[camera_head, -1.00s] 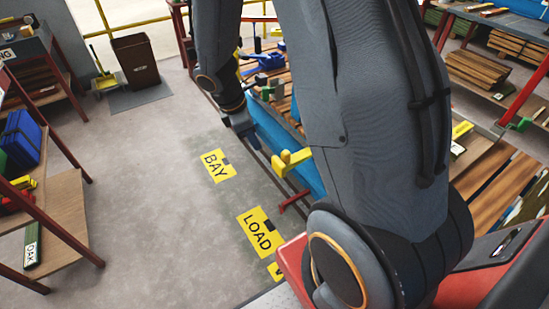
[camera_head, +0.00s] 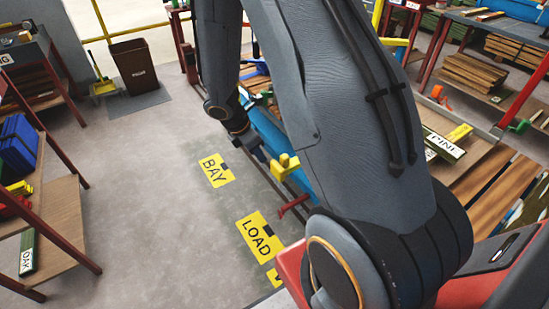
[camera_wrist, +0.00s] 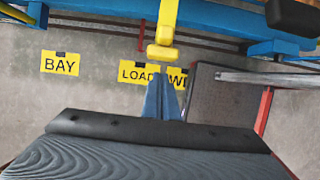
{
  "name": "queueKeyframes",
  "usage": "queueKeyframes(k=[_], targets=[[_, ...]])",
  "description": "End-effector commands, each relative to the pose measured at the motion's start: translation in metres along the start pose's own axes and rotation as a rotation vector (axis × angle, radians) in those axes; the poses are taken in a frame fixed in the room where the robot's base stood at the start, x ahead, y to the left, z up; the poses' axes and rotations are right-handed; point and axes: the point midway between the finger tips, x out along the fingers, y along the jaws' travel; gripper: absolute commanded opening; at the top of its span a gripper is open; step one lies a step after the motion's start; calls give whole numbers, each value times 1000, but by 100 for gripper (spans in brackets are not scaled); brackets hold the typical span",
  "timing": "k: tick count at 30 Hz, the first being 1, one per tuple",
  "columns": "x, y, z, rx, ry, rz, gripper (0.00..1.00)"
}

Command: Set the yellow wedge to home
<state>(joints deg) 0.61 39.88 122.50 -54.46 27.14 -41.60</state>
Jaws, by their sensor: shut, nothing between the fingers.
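The yellow piece I take for the wedge (camera_head: 285,167) sticks out from the side of the blue frame (camera_head: 268,128), in the middle of the head view. In the wrist view the same wedge (camera_wrist: 166,30) hangs at top centre, with a blunt block at its lower end. My gripper (camera_head: 262,157) is close to its left in the head view. In the wrist view my blue fingers (camera_wrist: 162,95) are together and empty, just below the wedge's end in the picture. I cannot tell whether they touch it. My arm hides part of the frame.
A red handle (camera_head: 293,206) sticks out below the wedge. Yellow BAY (camera_head: 216,170) and LOAD (camera_head: 258,236) floor signs lie on clear floor to the left. A shelf with wood (camera_head: 60,210) stands at far left. Planks (camera_head: 490,195) lie at right.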

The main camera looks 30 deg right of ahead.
Motion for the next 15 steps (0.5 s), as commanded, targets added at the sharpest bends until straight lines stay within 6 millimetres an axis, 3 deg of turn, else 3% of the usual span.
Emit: queueKeyframes(k=[8,15], targets=[[53,-1,0,0,1,-3,0],[60,0,31,2,0,0,0]])
